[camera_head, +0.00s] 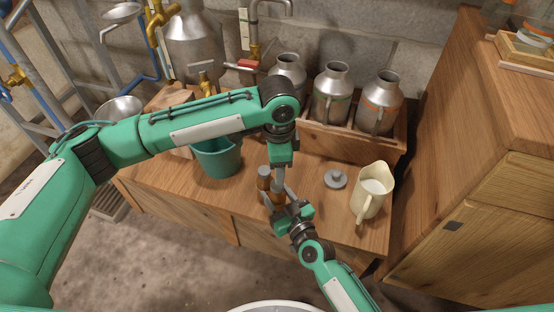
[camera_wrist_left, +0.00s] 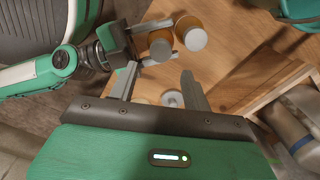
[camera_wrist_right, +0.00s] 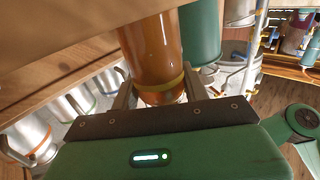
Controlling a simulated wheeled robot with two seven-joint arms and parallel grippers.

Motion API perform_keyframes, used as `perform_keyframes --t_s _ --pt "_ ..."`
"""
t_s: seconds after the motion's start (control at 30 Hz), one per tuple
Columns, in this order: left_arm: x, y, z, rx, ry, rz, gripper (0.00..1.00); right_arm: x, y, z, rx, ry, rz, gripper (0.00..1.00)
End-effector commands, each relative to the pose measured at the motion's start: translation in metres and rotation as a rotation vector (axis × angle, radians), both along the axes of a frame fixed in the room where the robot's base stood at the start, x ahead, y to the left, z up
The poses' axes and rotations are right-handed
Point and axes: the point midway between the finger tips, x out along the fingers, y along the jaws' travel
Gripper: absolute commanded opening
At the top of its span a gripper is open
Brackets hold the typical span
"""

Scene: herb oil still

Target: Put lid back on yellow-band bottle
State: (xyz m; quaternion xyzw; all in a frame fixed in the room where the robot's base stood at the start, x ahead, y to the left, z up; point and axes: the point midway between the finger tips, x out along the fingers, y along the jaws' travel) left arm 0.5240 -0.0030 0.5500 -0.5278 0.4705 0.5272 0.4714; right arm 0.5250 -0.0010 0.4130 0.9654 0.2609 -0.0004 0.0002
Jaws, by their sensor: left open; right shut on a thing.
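The yellow-band bottle (camera_wrist_right: 152,48) is amber, with its yellow band (camera_wrist_right: 165,86) close to my right gripper (camera_wrist_right: 160,92), which is shut on it. In the head view this bottle is mostly hidden by my grippers. A second amber bottle with a pale cap (camera_head: 264,172) stands beside it; that cap also shows in the left wrist view (camera_wrist_left: 195,39). A round grey lid with a knob (camera_head: 336,179) lies on the table to the right; a grey disc (camera_wrist_left: 172,98), probably this lid, shows beyond my left gripper (camera_wrist_left: 160,76). My left gripper is open and empty, near the bottles.
A cream jug (camera_head: 372,192) stands right of the lid. Several steel cans (camera_head: 333,98) stand in a wooden crate (camera_head: 350,143) behind. A green bucket (camera_head: 218,158) is at the left. A wooden cabinet (camera_head: 470,190) bounds the right. Bare tabletop (camera_head: 315,207) lies between bottles and jug.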

Motion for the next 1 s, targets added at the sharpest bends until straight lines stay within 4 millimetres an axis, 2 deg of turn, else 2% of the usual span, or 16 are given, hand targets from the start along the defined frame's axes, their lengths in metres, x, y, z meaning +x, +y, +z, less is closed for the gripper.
perform_keyframes --t_s 0.7,1.0 --pt "0.000 0.001 0.008 -0.002 0.002 1.149 0.49 0.000 0.000 0.000 0.000 0.000 0.000 0.00" --pt "0.000 0.002 0.011 -0.001 0.001 1.476 0.49 0.000 0.000 0.000 0.000 0.000 0.000 0.00"
